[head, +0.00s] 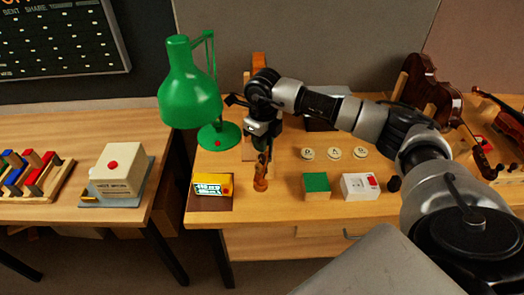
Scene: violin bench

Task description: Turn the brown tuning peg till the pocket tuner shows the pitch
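My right gripper (262,157) points down over the front part of the bench, its arm reaching in from the right. Its fingertips are at a small upright brown wooden piece (261,184), which looks like the tuning peg. The fingers overlap its top, and I cannot tell whether they are closed on it. A yellow pocket tuner (226,178) with a lit greenish screen lies on a brown mat just left of the piece. The screen's text is too small to read. My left gripper is not in view.
A green desk lamp (190,85) stands behind the tuner. A green-topped block (316,184) and a white box with a red button (360,186) lie to the right. Three round cream discs (333,153) sit behind them. A violin (432,90) stands at the back right.

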